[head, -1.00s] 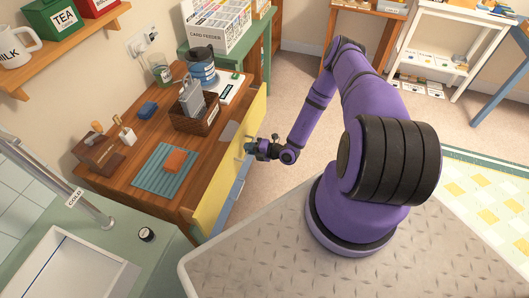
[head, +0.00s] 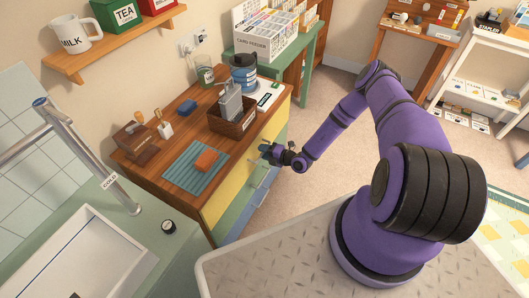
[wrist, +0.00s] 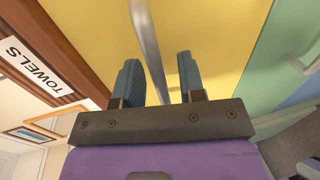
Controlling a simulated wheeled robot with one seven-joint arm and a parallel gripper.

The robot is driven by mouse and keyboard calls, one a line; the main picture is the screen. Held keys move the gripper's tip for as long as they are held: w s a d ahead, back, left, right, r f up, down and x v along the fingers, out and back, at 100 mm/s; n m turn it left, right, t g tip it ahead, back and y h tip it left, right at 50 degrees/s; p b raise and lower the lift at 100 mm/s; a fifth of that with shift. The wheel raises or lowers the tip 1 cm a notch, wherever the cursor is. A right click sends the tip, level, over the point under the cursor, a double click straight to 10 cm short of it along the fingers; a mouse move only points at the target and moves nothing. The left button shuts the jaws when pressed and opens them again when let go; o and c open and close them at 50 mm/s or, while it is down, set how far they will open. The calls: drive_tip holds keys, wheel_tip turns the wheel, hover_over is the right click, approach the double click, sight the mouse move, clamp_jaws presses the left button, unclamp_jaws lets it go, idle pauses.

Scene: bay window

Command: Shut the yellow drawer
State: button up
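The yellow drawer (head: 228,190) is the top drawer of the wooden cabinet. Its front sits right along the worktop edge, and I can make out no open gap or interior in the head view. The front fills much of the wrist view (wrist: 220,40). My gripper (head: 266,150) is at this front. In the wrist view its two fingers (wrist: 159,82) are apart, with the drawer's grey bar handle (wrist: 147,40) running between them. Space shows on both sides of the handle. A TOWELS label (wrist: 28,65) is on the wood beside the yellow front.
Blue and green drawer fronts (wrist: 290,50) lie below the yellow one, with another handle (wrist: 303,62). The worktop holds a teal mat (head: 190,172), an orange sponge (head: 207,160) and a brown basket (head: 233,118). A sink counter (head: 150,225) stands at left. Floor right of the cabinet is clear.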

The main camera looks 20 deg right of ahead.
drive_tip(key=shift+d, duration=0.1)
drive_tip(key=v, duration=1)
drive_tip(key=shift+s, duration=0.3)
drive_tip(key=shift+d, duration=0.15)
